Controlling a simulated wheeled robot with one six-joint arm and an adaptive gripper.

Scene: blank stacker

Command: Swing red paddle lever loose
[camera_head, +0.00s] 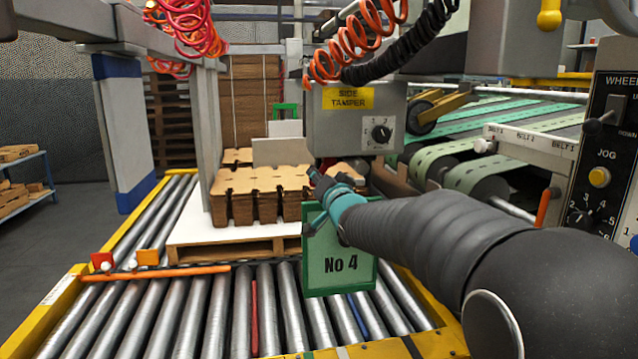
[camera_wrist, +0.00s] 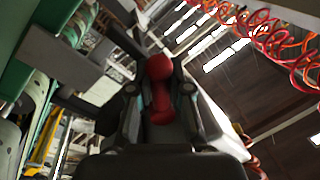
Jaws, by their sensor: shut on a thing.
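The red paddle lever (camera_wrist: 160,68) shows in the wrist view, upright in the middle, with a rounded red head and a narrower red part below it. My gripper (camera_wrist: 159,95) has one finger on each side of it and is shut on it. In the head view my gripper (camera_head: 320,182) reaches to just below the grey side tamper box (camera_head: 352,140), above the green No 4 sign (camera_head: 340,262). The lever is too small or too hidden by my gripper to make out clearly there.
Stacked brown cardboard blanks (camera_head: 255,205) stand on a pallet (camera_head: 225,253) close left of my gripper. Steel rollers (camera_head: 200,315) run in front. A control panel (camera_head: 607,170) and green belts (camera_head: 545,140) are at right. Red coiled hoses (camera_head: 355,45) hang above.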

